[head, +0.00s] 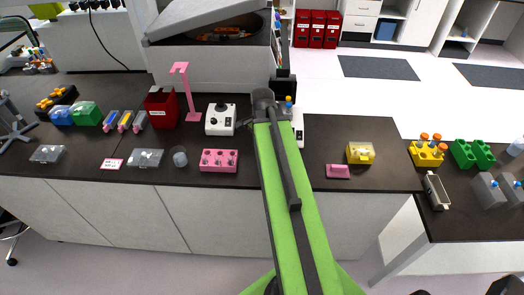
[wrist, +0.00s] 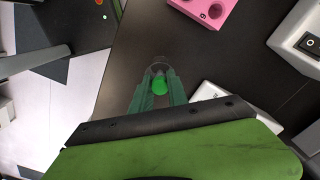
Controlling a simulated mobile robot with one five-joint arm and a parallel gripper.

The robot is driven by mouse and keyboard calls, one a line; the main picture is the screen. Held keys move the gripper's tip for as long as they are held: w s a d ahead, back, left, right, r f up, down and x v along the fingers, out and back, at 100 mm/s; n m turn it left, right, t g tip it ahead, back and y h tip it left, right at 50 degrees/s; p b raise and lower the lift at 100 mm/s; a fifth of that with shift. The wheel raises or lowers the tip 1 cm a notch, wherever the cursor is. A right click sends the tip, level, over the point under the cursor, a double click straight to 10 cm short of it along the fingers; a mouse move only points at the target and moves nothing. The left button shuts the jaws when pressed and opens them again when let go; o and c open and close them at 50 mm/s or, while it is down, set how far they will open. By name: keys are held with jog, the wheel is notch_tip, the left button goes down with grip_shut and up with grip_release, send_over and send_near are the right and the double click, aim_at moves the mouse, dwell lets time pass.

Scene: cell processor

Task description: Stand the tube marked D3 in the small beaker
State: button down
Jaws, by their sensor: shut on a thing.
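My gripper (wrist: 157,80) is shut on a small clear tube with green in it (wrist: 160,87), between its two green fingers in the wrist view. The tube is seen nearly end-on, and no marking on it can be read. In the head view my green arm reaches up over the counter and hides the gripper's fingers and the tube. The small beaker (head: 180,157) is a clear, round vessel on the counter, left of the pink rack (head: 219,160). The beaker stands well to the left of my arm. The pink rack also shows at the top of the wrist view (wrist: 208,10).
A white device with a dark knob (head: 220,119) and a pink stand (head: 187,95) are behind the rack. A clear grey tray (head: 146,158) lies left of the beaker. A yellow box (head: 360,153) and pink block (head: 338,171) lie right of my arm.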

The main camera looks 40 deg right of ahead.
jog(key=c, duration=1.2)
grip_release()
jog(key=shift+r, duration=0.1)
notch_tip(320, 180, up, 17)
jog(key=p, duration=1.7)
jog(key=shift+r, duration=0.1)
jog(key=w+a+f+n+b, duration=0.1)
jog(key=a+f+n+b, duration=0.5)
jog(key=a, duration=0.2)
jog(key=w+a+f+n+b, duration=0.2)
jog(key=a+f+n+b, duration=0.4)
jog(key=a, duration=0.3)
jog(key=w+a+f+n+b, duration=0.1)
jog(key=a+f+n+b, duration=0.4)
jog(key=a+f+b, duration=0.2)
jog(key=shift+w+a+f+n+b, duration=0.2)
jog(key=shift+a+f+n+b, duration=0.2)
jog(key=shift+a+f, duration=0.3)
